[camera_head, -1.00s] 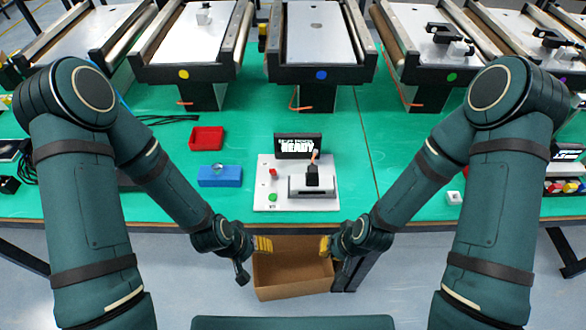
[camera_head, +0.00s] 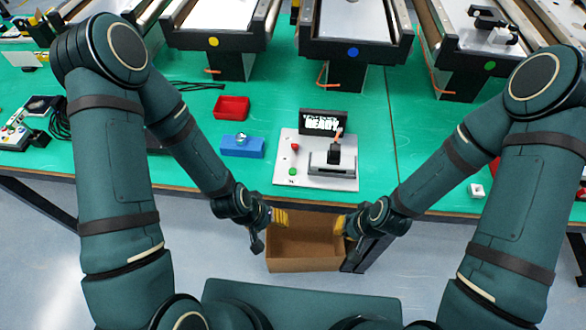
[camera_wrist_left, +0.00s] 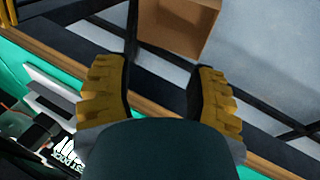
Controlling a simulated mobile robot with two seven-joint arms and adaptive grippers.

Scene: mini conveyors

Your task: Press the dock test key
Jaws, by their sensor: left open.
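The dock test board is a white plate (camera_head: 283,178) on the green table. It carries a small black display reading READY (camera_head: 323,123), a red button (camera_head: 295,147), a green button (camera_head: 292,171) and a grey-black dock block (camera_head: 330,167). I cannot tell which part is the test key. My left gripper (camera_head: 280,216), with yellow fingers, hangs in front of the table edge, apart from the board. In the left wrist view my left gripper (camera_wrist_left: 160,100) is open and empty. My right gripper (camera_head: 340,224) is beside it to the right; its jaws are unclear.
A cardboard box (camera_head: 302,264) is on the floor below the grippers. A blue block (camera_head: 242,147) and a red tray (camera_head: 231,107) sit left of the board. Conveyors (camera_head: 351,33) stand behind.

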